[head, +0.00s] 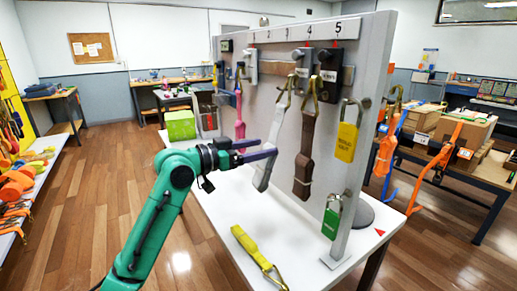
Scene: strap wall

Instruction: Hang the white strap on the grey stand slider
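The white strap (265,178) hangs down in front of the upright panel, with a gold hook (284,88) at its top. My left gripper (268,147) reaches in from the left at the strap's middle. Its two dark fingers stand apart, and the nearer one crosses in front of the strap. Whether it touches the strap is unclear. A grey slider (302,58) is mounted on the panel below the numbers. I cannot tell whether the hook rests on it. My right gripper is not in view.
A brown strap (305,160) hangs just right of the white one, a pink strap (239,108) to the left. A black slider (331,62) sits under number 5. A yellow strap (248,244) lies on the white tabletop.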

